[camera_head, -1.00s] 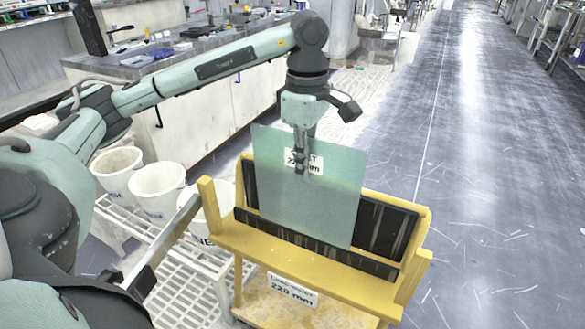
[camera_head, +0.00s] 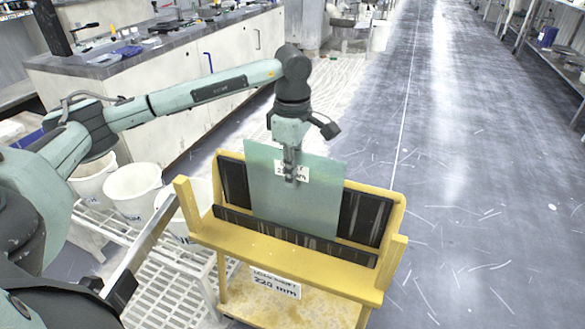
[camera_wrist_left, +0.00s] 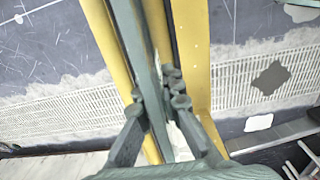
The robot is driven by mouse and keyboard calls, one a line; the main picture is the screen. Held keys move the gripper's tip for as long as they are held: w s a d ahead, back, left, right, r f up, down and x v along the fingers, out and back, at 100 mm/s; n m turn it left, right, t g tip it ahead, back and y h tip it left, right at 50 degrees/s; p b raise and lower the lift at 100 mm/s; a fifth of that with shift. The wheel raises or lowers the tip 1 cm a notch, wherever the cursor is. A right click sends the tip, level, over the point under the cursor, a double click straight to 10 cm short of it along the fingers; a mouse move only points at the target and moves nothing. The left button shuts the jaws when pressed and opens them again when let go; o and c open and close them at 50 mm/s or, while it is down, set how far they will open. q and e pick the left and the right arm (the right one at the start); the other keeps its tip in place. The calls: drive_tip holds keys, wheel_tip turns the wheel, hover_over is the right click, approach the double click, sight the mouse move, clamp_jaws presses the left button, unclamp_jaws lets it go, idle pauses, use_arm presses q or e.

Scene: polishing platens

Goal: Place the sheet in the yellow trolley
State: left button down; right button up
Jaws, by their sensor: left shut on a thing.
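The sheet (camera_head: 270,205) is a flat, greenish, translucent panel with a white label near its top. It stands upright inside the yellow trolley (camera_head: 225,240), in front of the dark back panel. Its lower edge meets the top of the black front rail (camera_head: 290,236) and seems to go behind it; the bottom is hidden. My left gripper (camera_head: 291,178) is shut on the sheet's upper middle. In the left wrist view the fingers (camera_wrist_left: 158,100) pinch the sheet (camera_wrist_left: 140,45) edge-on, between the trolley's yellow bars (camera_wrist_left: 195,50). My right gripper is not in view.
White buckets (camera_head: 133,190) stand on a white slatted rack (camera_head: 160,285) left of the trolley. A long cabinet with a grey worktop (camera_head: 120,60) is behind them. The dark floor (camera_head: 470,220) right of the trolley is open, with scattered pale strips.

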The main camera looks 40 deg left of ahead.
use_arm(q)
drive_tip(key=c, duration=2.1)
unclamp_jaws()
drive_tip(key=shift+o, duration=0.6)
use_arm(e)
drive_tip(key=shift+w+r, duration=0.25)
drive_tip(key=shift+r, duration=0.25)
use_arm(q)
wheel_tip(320, 180, up, 11)
drive_tip(key=shift+r, duration=0.55)
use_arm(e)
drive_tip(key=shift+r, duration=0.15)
